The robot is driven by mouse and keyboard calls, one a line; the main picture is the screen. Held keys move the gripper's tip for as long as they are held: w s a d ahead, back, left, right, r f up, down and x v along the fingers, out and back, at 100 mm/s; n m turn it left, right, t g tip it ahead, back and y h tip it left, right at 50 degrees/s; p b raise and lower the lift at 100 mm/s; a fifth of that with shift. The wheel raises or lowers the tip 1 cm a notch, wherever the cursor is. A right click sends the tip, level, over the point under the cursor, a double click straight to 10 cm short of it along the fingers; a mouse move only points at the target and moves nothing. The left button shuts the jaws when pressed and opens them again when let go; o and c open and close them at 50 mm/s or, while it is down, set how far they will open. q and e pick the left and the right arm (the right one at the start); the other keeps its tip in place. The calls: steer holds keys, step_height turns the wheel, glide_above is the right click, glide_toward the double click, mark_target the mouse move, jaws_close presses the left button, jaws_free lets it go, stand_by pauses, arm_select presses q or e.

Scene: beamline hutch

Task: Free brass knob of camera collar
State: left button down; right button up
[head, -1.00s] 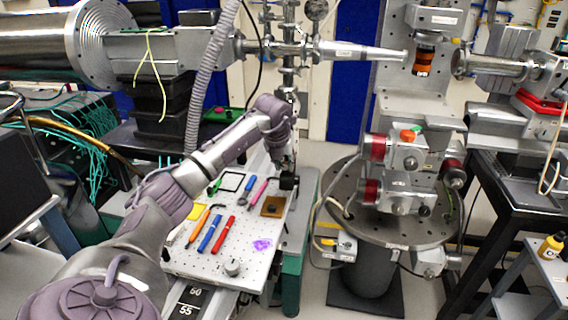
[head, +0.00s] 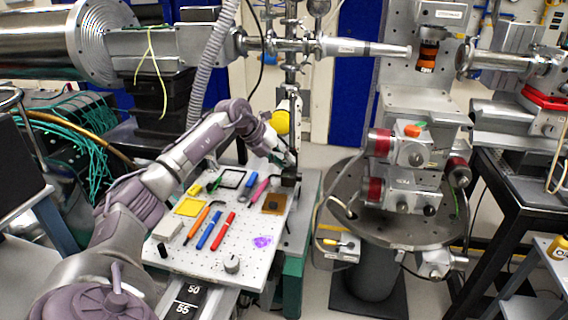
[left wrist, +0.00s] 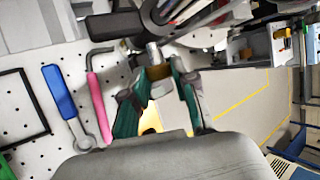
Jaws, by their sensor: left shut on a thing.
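My left gripper (head: 287,158) is by the upright post at the far right edge of the perforated board. In the left wrist view its teal fingers (left wrist: 158,78) stand on both sides of a small brass-coloured knob (left wrist: 157,72). They are shut on it. A short silver stub (left wrist: 153,54) runs from the knob to a dark body (left wrist: 115,24), which looks like the collar or its mount. In the head view the knob is hidden by the gripper. A black block (head: 289,180) sits low on the post. My right gripper is not in view.
The board (head: 190,258) holds pens, a pink hex key (head: 259,188), a blue-handled wrench (head: 249,184), a yellow frame (head: 190,206) and a brown plate (head: 274,204). A yellow disc (head: 281,122) is behind my wrist. A round stage with red-ended motors (head: 376,190) stands right.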

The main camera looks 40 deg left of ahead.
arm_select(q)
steer(key=shift+a, duration=0.1)
stand_by(0.4)
steer(key=c, duration=0.9)
jaws_free()
steer(key=shift+s, duration=0.1)
steer(key=v, duration=1.2)
steer(key=shift+a+f, duration=0.2)
steer(key=shift+a, duration=0.05)
